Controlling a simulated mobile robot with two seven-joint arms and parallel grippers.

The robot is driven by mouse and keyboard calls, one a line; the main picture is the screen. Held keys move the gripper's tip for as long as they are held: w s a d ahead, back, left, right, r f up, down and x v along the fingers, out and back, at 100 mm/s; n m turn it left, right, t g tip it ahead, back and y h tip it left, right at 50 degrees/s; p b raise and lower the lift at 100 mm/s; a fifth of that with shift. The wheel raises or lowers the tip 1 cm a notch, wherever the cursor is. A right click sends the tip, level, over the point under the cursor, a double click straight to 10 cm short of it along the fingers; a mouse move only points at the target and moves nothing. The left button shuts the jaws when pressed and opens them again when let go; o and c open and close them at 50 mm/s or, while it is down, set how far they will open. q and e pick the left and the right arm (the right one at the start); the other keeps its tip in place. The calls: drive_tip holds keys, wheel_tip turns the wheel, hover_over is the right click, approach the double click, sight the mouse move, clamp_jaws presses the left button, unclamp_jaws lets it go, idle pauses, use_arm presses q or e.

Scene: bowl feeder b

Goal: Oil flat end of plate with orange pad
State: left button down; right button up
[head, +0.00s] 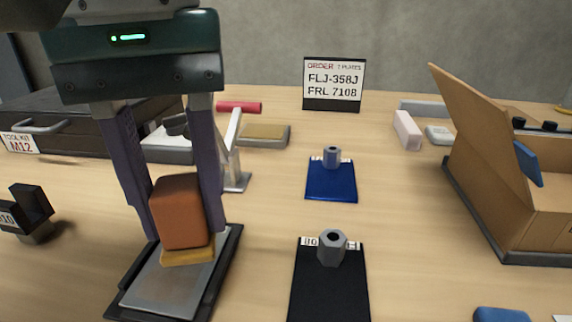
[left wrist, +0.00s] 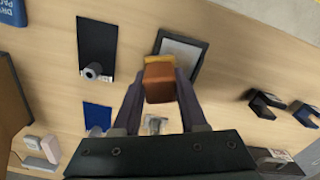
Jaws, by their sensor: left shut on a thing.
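My left gripper (head: 181,215) is shut on a brown-orange block (head: 180,212) with an orange-yellow pad (head: 188,253) on its underside. In the head view the pad is down at the upper part of a grey flat surface (head: 160,288) inside a black frame (head: 232,252); it appears to touch, but the contact is partly hidden. The left wrist view also shows my left gripper (left wrist: 159,84), the block (left wrist: 159,82) and the yellow pad edge (left wrist: 160,60) over the framed surface (left wrist: 186,50). My right gripper is not in view.
A black mat (head: 330,290) and a blue mat (head: 331,184) each hold a grey hexagonal piece. A tan pad in a grey tray (head: 264,135) and a metal stand with a red handle (head: 238,107) are behind. An open cardboard box (head: 485,185) stands right. An order sign (head: 333,84) is behind.

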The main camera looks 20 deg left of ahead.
use_arm(q)
drive_tip(key=shift+r+p, duration=0.6)
drive_tip(key=shift+r, duration=0.75)
